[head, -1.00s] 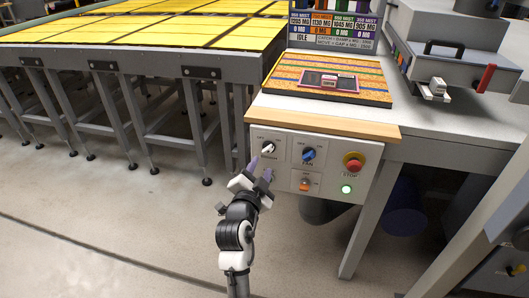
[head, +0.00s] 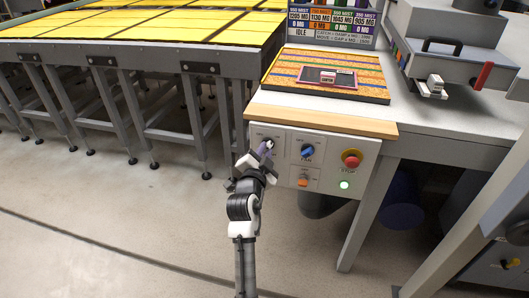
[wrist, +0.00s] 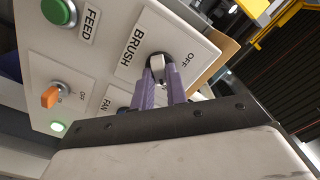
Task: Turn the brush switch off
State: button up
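The brush switch (wrist: 157,60) is a white-handled knob on a black base, on a white plate labelled BRUSH, with an OFF mark beside it in the wrist view. In the head view the switch (head: 270,142) sits at the top left of the control panel, partly covered by my fingers. My gripper (wrist: 160,72) has its two purple fingers close together, one on each side of the knob's handle, and appears shut on it. In the head view my gripper (head: 267,149) reaches the panel from below. The knob's exact pointing is partly hidden.
The blue fan knob (head: 307,151), red stop button (head: 351,158), orange switch (head: 303,181) and lit green lamp (head: 344,185) share the panel. A wooden edge (head: 320,120) overhangs it. A green feed button (wrist: 58,11) shows in the wrist view. The floor at left is clear.

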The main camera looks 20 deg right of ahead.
grip_shut()
jog(key=n, duration=0.4)
jog(key=n+p, duration=0.1)
jog(key=n, duration=0.3)
jog(key=shift+n, duration=0.3)
jog(key=n+p, duration=0.2)
jog(key=n, duration=0.3)
jog(key=shift+n+p, duration=1.05)
jog(key=shift+n, duration=1.05)
jog(key=shift+f, duration=0.1)
jog(key=o, duration=0.7)
grip_release()
